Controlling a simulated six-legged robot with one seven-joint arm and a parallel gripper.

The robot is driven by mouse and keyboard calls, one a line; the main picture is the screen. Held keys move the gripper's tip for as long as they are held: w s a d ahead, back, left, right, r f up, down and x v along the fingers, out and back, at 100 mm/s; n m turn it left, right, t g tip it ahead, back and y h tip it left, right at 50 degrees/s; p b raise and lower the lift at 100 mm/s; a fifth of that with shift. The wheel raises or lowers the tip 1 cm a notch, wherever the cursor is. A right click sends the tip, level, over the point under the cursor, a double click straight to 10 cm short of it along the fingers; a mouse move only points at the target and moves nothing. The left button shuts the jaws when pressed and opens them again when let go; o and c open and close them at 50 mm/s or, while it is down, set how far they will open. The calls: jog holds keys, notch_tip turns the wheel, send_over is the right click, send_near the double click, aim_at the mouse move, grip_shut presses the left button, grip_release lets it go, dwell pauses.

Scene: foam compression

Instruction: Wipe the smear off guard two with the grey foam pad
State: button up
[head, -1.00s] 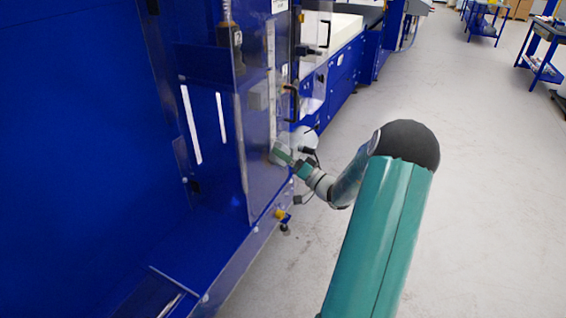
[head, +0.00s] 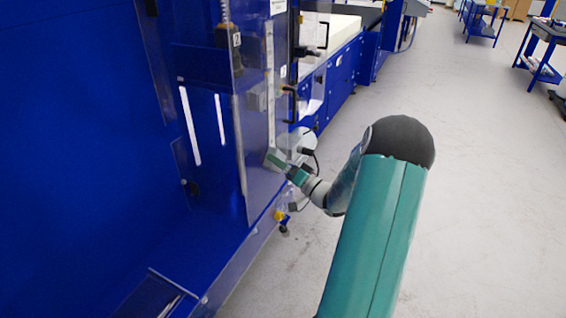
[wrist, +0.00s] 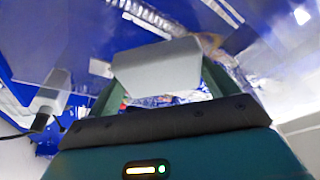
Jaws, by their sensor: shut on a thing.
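The grey foam pad (wrist: 158,68) is held in my gripper (wrist: 155,95), between its green fingers in the wrist view. In the head view my gripper (head: 287,167) is at the lower part of a clear upright guard panel (head: 262,178), with the pad (head: 273,157) at the panel's face. I cannot tell whether pad and panel touch. A brownish patch (wrist: 211,42), possibly the smear, shows just beyond the pad's upper right corner in the wrist view. No smear is clear in the head view.
The blue machine (head: 80,120) fills the left side. Open grey floor (head: 480,200) lies to the right, with blue workbenches (head: 543,58) far off.

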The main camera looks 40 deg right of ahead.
aim_at(274, 169)
jog(key=shift+s+a, duration=0.35)
jog(key=shift+a, duration=0.45)
jog(key=shift+s+a, duration=0.3)
jog(key=shift+a, duration=0.5)
jog(key=shift+s+a, duration=0.25)
jog(key=shift+a, duration=0.6)
jog(key=shift+s+a, duration=0.2)
jog(key=shift+a, duration=0.65)
jog(key=shift+s+r, duration=0.1)
jog(key=shift+r, duration=1.3)
jog(key=shift+w+d, duration=0.6)
jog(key=shift+d, duration=1.1)
jog(key=shift+w+d, duration=0.55)
jog(key=shift+d, duration=1.1)
jog(key=shift+w+d, duration=0.6)
jog(key=shift+d, duration=1.1)
jog(key=shift+w+a, duration=0.1)
jog(key=shift+a, duration=0.2)
jog(key=shift+s+a, duration=0.25)
jog(key=shift+a, duration=0.9)
jog(key=shift+s+a, duration=0.25)
jog(key=shift+a, duration=0.9)
jog(key=shift+s+a, duration=0.4)
jog(key=shift+a, duration=0.5)
jog(key=shift+s+a, duration=0.4)
jog(key=shift+a, duration=0.55)
jog(key=shift+s+a, duration=0.4)
jog(key=shift+a, duration=0.5)
